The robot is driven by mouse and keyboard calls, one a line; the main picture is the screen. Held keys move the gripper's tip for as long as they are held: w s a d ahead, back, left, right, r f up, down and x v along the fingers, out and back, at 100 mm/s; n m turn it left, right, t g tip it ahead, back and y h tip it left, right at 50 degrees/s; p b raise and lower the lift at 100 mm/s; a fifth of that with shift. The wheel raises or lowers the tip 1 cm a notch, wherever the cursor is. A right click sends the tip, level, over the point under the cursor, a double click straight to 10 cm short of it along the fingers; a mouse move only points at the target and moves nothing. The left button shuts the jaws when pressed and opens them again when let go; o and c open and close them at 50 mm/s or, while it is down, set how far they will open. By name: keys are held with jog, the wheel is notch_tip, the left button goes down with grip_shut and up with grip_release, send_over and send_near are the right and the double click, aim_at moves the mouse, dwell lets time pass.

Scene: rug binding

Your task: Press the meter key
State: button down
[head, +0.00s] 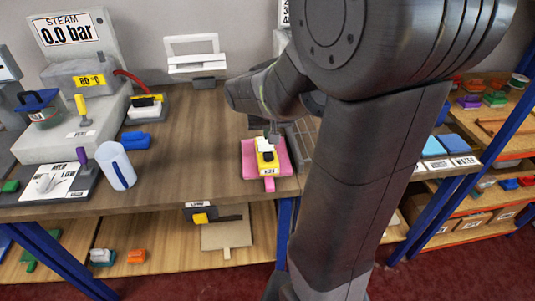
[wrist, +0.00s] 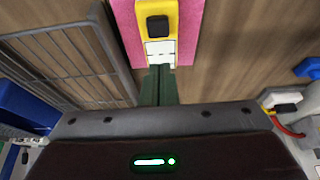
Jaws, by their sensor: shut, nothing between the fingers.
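A small yellow device (head: 267,167), which looks like the meter, lies on a pink board (head: 250,172) on the bench. In the wrist view the yellow body (wrist: 142,22) carries a black square part (wrist: 158,26), which may be its key, and a white panel (wrist: 160,50) nearer my fingers. My gripper (head: 273,138) is shut and empty, pointing down at the far end of the device. In the wrist view my fingertips (wrist: 159,70) appear at the edge of the white panel; I cannot tell whether they touch.
A wire rack (wrist: 75,65) lies beside the pink board. Shelves with goods are at right.

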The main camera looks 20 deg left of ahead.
jog(key=w+d+r+m+h, duration=0.1)
jog(key=w+d, duration=0.4)
jog(key=d, duration=0.8)
jog(key=w+d+r+m+t+h, duration=0.1)
jog(key=w+d+m+h, duration=0.3)
jog(key=d, duration=1)
jog(key=w+d+r+m+h, duration=0.2)
jog(key=w+d+h, duration=0.2)
jog(key=d, duration=0.9)
jog(key=w, duration=0.2)
jog(key=shift+w+d+r+m+t+h, duration=0.2)
jog(key=shift+w+d+m+t+h, duration=0.05)
jog(key=shift+w+m+t+h, duration=0.15)
